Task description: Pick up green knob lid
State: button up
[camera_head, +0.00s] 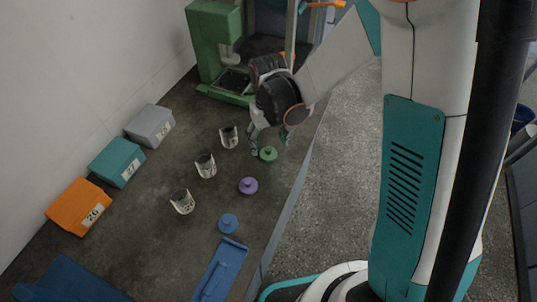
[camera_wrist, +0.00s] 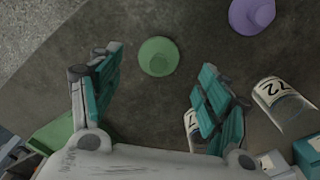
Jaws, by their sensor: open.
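The green knob lid (camera_head: 268,154) lies on the dark table near its right edge. In the wrist view the green knob lid (camera_wrist: 158,57) shows from above, ahead of and between my two fingers, apart from both. My gripper (camera_head: 268,139) is over the table just above and beside the lid. In the wrist view my gripper (camera_wrist: 158,85) has its teal-padded fingers spread wide with nothing between them.
A purple lid (camera_head: 248,186) and a blue lid (camera_head: 228,224) lie nearer. Clear labelled jars (camera_head: 205,165) stand to the left, with orange (camera_head: 75,210), teal (camera_head: 112,160) and grey (camera_head: 147,122) boxes along the wall. A green machine (camera_head: 205,45) stands behind. A blue tray (camera_head: 215,275) lies in front.

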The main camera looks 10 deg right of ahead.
aim_at(268, 149)
notch_tip(268, 149, down, 5)
jog(key=shift+w+r+b, duration=0.1)
jog(key=shift+r+b, duration=0.05)
jog(key=shift+b, duration=0.9)
jog(key=shift+r, duration=0.1)
jog(key=c, duration=0.9)
jog(key=shift+r, duration=0.1)
